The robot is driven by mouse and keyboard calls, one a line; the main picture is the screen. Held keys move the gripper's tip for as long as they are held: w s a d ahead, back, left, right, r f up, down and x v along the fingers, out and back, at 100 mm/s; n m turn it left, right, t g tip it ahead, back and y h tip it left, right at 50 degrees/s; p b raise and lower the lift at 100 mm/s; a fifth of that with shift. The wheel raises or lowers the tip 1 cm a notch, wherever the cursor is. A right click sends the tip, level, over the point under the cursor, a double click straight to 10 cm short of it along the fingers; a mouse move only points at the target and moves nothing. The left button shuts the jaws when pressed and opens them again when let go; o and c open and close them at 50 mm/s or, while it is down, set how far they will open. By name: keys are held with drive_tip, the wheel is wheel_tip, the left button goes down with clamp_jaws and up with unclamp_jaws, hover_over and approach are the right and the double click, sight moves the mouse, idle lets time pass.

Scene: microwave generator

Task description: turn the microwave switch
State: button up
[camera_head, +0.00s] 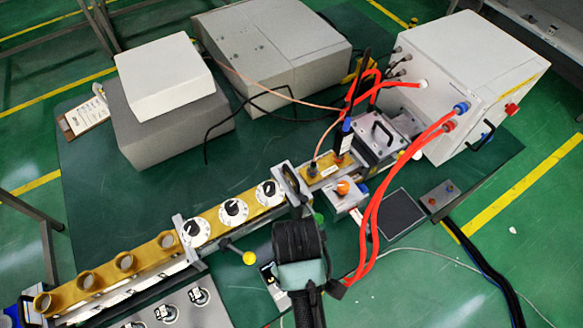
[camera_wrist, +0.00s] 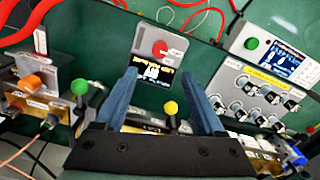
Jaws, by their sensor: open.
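My gripper (camera_wrist: 172,76) is open and empty, with two blue fingers apart in the wrist view. A small grey box with a red knob (camera_wrist: 160,48) and a lit display lies beyond the fingertips, between them in the picture. A yellow ball-ended lever (camera_wrist: 170,108) shows between the fingers, nearer the palm; in the head view this yellow ball (camera_head: 249,258) sits beside the brass waveguide (camera_head: 215,215), left of my gripper. I cannot tell which part is the microwave switch. The head view hides my fingertips behind my wrist.
A panel with several black knobs (camera_wrist: 250,95) and a display box (camera_wrist: 270,55) are at the wrist view's right. An orange-knobbed block (camera_wrist: 35,83) is at left. Red hoses (camera_head: 375,215) run from the white cabinet (camera_head: 465,70). Grey boxes (camera_head: 160,115) stand behind.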

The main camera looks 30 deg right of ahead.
wheel_tip(320, 180, down, 13)
drive_tip(key=shift+r, duration=0.1)
idle(0.4)
clamp_jaws()
